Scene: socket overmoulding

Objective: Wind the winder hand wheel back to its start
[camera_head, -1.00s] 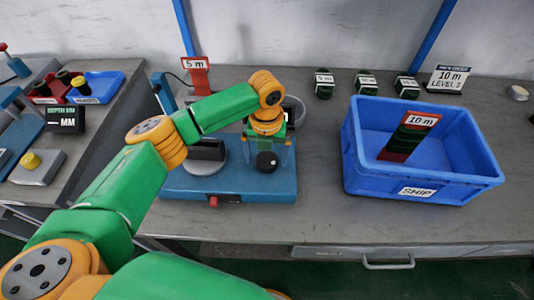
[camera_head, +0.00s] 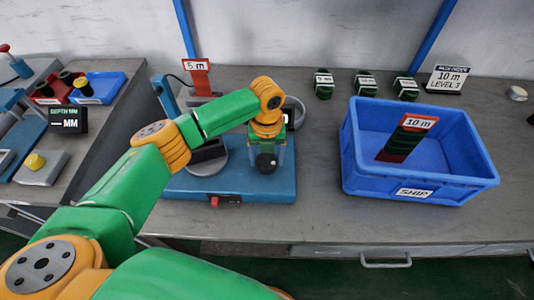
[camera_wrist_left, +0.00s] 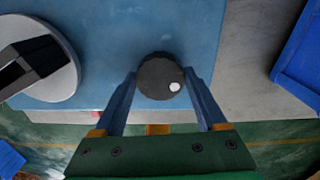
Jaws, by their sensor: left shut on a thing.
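The winder is a blue base (camera_head: 180,185) on the grey bench, with a round grey turntable (camera_head: 206,163) at its left. The dark hand wheel (camera_head: 266,162) is at the right of the base. It also shows in the left wrist view (camera_wrist_left: 158,78) as a dark disc with a pale round spot near its right edge. My left gripper (camera_head: 267,152) is over the hand wheel, pointing down. In the left wrist view its two blue fingers (camera_wrist_left: 160,92) are on either side of the wheel, shut on it. My right gripper is not in view.
A blue SHIP crate (camera_head: 415,192) holding a 10 m labelled stack stands right of the winder. A 5 m sign (camera_head: 197,66) stands behind the base. Bare bench lies between winder and crate.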

